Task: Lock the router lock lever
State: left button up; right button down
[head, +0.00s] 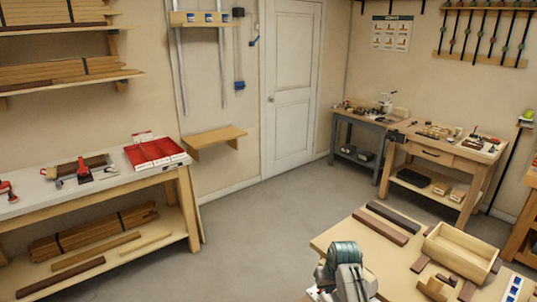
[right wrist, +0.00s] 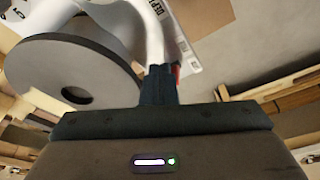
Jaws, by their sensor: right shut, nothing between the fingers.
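My right gripper (right wrist: 158,82) is in the right wrist view with its dark fingers shut together and empty. Its fingertips are close to a white curved part with a printed label (right wrist: 218,10) beside it; the label is partly cut off. A small red piece (right wrist: 178,70), possibly the lock lever, shows just past the fingers and is mostly hidden by them. I cannot tell whether they touch. A large grey disc (right wrist: 75,80) lies left of the fingers. My left gripper is not in view.
The wooden bench (head: 328,238) in front holds an open wooden box (head: 460,248), dark wood strips (head: 393,216) and small blocks. A side bench on the left carries a red tray (head: 155,152) and tools. The floor between the benches is clear.

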jog(key=shift+w+a, duration=0.4)
jog(key=shift+w, duration=0.15)
jog(key=shift+r, duration=0.1)
jog(key=shift+s+d+r+p, duration=0.2)
jog(key=shift+s+r, duration=0.1)
jog(key=shift+r, duration=0.2)
jog(key=shift+s+d+r+p, duration=0.1)
jog(key=shift+s+d+r, duration=0.15)
jog(key=shift+r, duration=0.2)
notch_tip(320, 180, up, 7)
dwell(0.5)
